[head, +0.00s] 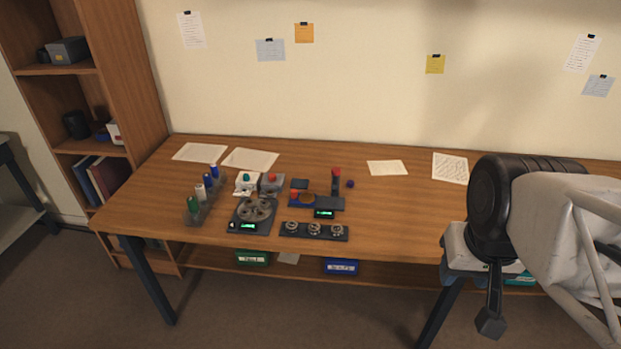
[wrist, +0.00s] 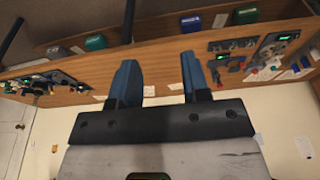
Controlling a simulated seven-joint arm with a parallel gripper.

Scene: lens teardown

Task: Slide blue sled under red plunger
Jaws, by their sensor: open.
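The press station (head: 329,204) stands mid-table in the head view, with a small green display at its front. The red plunger (head: 336,172) tops its dark upright post. A small blue block (head: 294,203) with red on top sits at the station's left end, apart from the plunger; it looks like the blue sled, but it is too small to be sure. An amber disc (head: 307,198) lies between them. My gripper (wrist: 158,68) is open and empty in the wrist view, its two blue fingers apart. My arm is at the right of the head view, far from the station.
A rack of coloured bottles (head: 203,198) and a dial unit (head: 255,212) stand left of the station. A dark tray with several metal rings (head: 314,230) lies in front. Papers (head: 387,168) lie at the back. The tabletop right of the station is clear.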

